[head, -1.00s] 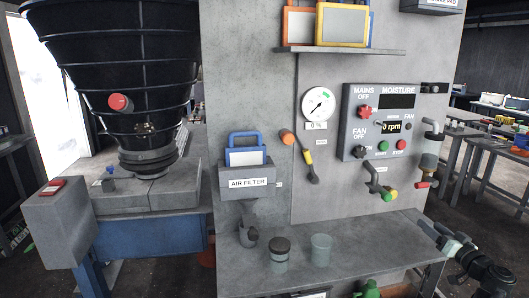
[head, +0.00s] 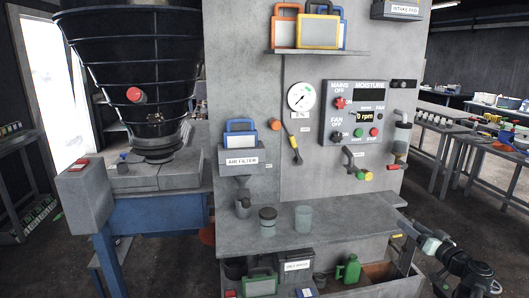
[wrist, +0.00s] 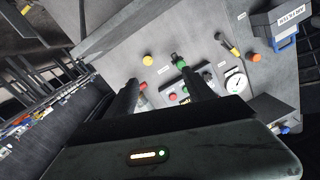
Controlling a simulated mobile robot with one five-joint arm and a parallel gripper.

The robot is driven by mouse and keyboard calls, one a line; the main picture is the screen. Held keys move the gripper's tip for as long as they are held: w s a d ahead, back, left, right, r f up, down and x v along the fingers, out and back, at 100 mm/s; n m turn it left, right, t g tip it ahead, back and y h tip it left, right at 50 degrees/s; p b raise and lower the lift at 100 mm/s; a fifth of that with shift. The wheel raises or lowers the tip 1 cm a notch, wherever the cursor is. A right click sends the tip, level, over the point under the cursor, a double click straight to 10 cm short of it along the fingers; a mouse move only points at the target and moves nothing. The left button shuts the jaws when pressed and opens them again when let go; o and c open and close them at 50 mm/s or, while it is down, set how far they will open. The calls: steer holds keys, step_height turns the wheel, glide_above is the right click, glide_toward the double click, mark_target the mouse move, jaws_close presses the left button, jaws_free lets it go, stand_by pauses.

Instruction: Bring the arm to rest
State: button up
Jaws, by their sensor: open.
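My gripper (wrist: 160,90) shows in the wrist view, its two dark fingers spread apart with nothing between them. The grey panel with its gauge, knobs and levers lies beyond the fingers, tilted in that view. In the head view my gripper (head: 408,227) is at the lower right, beside the right end of the grey shelf (head: 335,222). I cannot tell from the head view whether it touches the shelf.
Below are a green can (head: 348,270) and cases. Floor is clear at right, before the benches (head: 470,145).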

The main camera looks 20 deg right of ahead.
steer(key=w+a+f+n+g+y+p, duration=0.1)
steer(key=w+a+f+g+y, duration=0.2)
steer(key=a, duration=0.8)
steer(key=w+a+f+n+g+y+p, duration=0.1)
steer(key=w+a+f+g, duration=0.3)
steer(key=a, duration=0.6)
steer(key=w+a+f+n+g+y+p, duration=0.1)
steer(key=a+f+n+g+y, duration=0.3)
steer(key=a, duration=0.7)
steer(key=s+a+f+m+g+h+p, duration=0.1)
steer(key=s+a+f+g+h, duration=0.2)
steer(key=a, duration=0.6)
steer(key=s+a+f+m+g+h+p, duration=0.1)
steer(key=s+a+f+g+h, duration=0.2)
steer(key=a, duration=0.6)
steer(key=s+h, duration=0.2)
steer(key=s, duration=0.1)
steer(key=shift+f+g, duration=0.15)
steer(key=shift+g, duration=0.15)
